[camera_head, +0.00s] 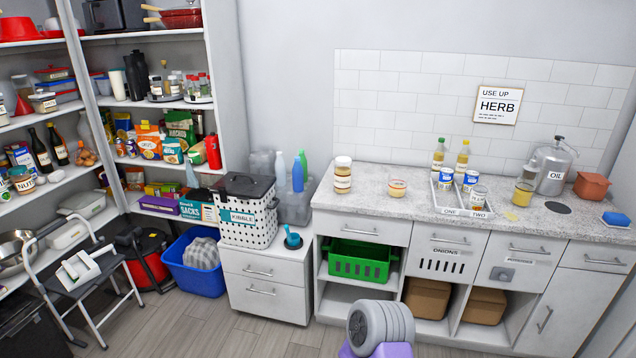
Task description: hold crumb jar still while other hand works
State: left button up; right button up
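Several jars stand on the speckled counter (430,208), and I cannot read which one is the crumb jar. A lidded jar (343,174) with a pale label stands upright at the counter's left end. A shorter jar (397,187) with orange-tan contents stands to its right. Another labelled jar (478,199) sits in the right compartment of a white divided tray (450,210) marked ONE and TWO. A jar (522,192) with yellowish contents stands further right. Neither of my grippers shows in the head view.
Two blue-labelled cans and two bottles stand in or behind the tray. A metal OIL can (551,170), an orange-brown pot (592,186) and a blue block (616,219) are at the right. A grey ribbed round thing (380,325) at the bottom is unclear. Some counter between jars is bare.

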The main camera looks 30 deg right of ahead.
aim_at(343, 174)
jog(key=u, duration=0.25)
jog(key=i, duration=1.75)
jog(key=z, duration=1.1)
jog(key=i, duration=0.95)
jog(key=z, duration=1.05)
